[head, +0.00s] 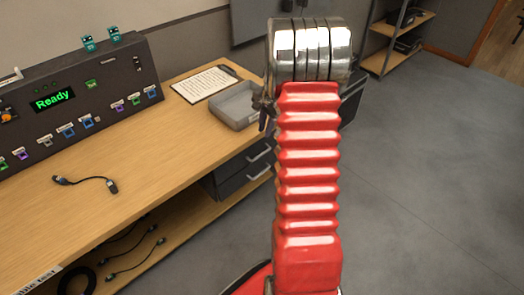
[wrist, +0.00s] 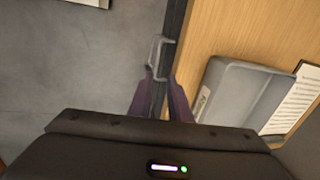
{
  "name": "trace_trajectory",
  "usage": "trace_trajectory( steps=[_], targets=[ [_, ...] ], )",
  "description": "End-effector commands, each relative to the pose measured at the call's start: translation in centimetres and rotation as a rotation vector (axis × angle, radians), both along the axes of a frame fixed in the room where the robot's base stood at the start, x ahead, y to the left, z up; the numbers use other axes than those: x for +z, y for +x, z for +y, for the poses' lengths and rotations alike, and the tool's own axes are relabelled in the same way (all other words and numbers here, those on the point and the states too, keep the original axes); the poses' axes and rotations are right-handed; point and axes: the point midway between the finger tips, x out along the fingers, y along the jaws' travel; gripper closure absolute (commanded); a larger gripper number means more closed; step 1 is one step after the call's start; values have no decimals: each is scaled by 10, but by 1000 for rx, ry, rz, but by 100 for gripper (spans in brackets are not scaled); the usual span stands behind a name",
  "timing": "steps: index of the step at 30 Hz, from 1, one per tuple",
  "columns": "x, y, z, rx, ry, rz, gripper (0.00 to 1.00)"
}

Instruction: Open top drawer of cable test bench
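The cable test bench (head: 150,150) has a wooden top with two dark drawers under its right end. The top drawer (head: 243,161) looks closed and has a silver bar handle (head: 259,153). The lower drawer's handle (head: 259,172) is just below. In the wrist view a silver handle (wrist: 157,57) sticks out from the dark drawer edge, just ahead of my fingertips; I cannot tell which drawer it belongs to. My gripper (wrist: 160,80) is open, its two purple fingers apart with nothing held. In the head view my red arm hides most of the gripper.
A grey tray (head: 234,108) and a clipboard (head: 205,82) lie on the bench top near the drawers. A black panel (head: 75,110) reading "Ready" and a short cable (head: 88,183) are further left. Open grey floor (head: 430,180) lies to the right.

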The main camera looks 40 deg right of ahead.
Motion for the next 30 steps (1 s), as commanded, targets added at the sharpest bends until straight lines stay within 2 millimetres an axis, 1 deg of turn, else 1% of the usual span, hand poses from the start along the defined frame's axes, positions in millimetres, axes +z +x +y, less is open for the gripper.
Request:
trace_trajectory(
  steps=[1, 4, 14, 19, 23, 30],
  targets=[
    [-5, -1, -5, -14, 5, 2, 83],
    [-10, -1, -9, -30, 8, 4, 83],
    [-10, -1, -9, -30, 8, 4, 83],
    [-18, 0, -9, -29, 8, 4, 83],
    [-32, 2, -8, -29, 10, 6, 83],
    [-68, 9, -8, -29, 10, 6, 83]
  ],
)
